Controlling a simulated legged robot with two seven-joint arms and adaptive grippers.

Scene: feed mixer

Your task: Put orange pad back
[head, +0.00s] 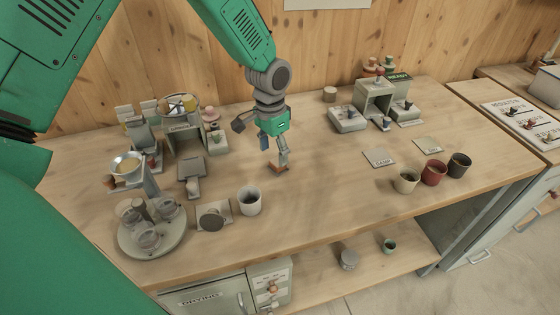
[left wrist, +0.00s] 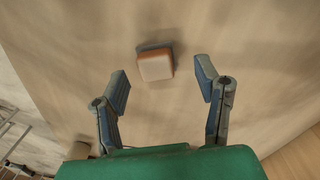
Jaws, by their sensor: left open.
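The orange pad (head: 278,168) is a small block lying on the wooden table, right below my left gripper (head: 272,152) in the head view. In the left wrist view the pad (left wrist: 155,66) shows as a pale orange block, near and just beyond the line of the fingertips. My left gripper (left wrist: 162,76) is open and empty, with its two fingers spread on either side and apart from the pad. My right gripper is in neither view.
A grey-white cup (head: 249,201) and a round tray with glass jars (head: 157,236) stand at the left front. Several cups, such as the red one (head: 433,173), stand at the right. A grey machine (head: 376,97) is at the back. The table middle is clear.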

